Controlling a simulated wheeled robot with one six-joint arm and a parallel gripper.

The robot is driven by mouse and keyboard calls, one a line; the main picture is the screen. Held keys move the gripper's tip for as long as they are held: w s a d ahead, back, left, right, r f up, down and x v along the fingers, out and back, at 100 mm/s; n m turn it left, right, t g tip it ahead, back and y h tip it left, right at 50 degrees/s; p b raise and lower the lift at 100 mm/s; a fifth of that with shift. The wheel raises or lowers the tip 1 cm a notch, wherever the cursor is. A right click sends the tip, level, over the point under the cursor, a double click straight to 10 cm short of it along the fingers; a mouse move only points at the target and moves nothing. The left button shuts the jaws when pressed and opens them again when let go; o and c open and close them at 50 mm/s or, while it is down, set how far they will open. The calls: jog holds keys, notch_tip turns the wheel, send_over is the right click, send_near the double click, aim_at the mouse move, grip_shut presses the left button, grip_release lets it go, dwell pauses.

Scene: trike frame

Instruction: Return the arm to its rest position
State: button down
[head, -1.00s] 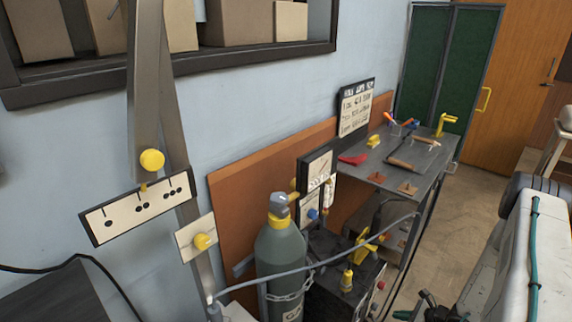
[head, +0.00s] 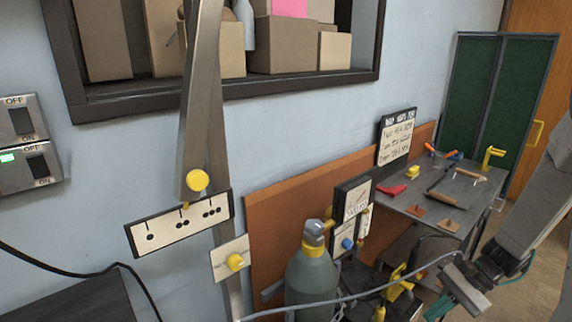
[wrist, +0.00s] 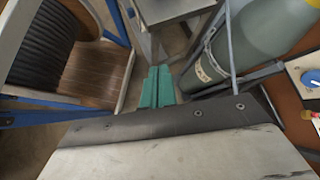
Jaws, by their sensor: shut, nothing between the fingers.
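My arm (head: 541,205) comes in from the right edge of the head view, angled down and left. My gripper (head: 438,307) shows at its lower end, with teal fingers near the bottom edge, beside the grey hose. In the wrist view the teal fingers of my gripper (wrist: 157,78) lie side by side, closed, with nothing between them. They point toward the floor area between the cable reel and the gas cylinder.
A grey-green gas cylinder (head: 312,275) stands below the wall; it also shows in the wrist view (wrist: 255,30). A metal workbench (head: 425,207) with tools stands behind my arm. A cable reel (wrist: 45,45) is at the wrist view's left. Switch boxes (head: 22,170) hang on the wall.

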jog(key=s+a+r+n+t+h, duration=0.1)
jog(key=s+a+r+n+h, duration=0.2)
jog(key=r, duration=0.5)
jog(key=s+a+r+n+t+h, duration=0.1)
jog(key=s+a+r+n+h, duration=0.2)
jog(key=s+r, duration=0.4)
jog(key=s+a+r+n+h, duration=0.3)
jog(key=s+a+r+n, duration=0.2)
jog(key=r, duration=0.5)
jog(key=shift+s+r+n+t+h, duration=0.2)
jog(key=shift+n+t+h, duration=0.15)
jog(key=shift+n, duration=0.45)
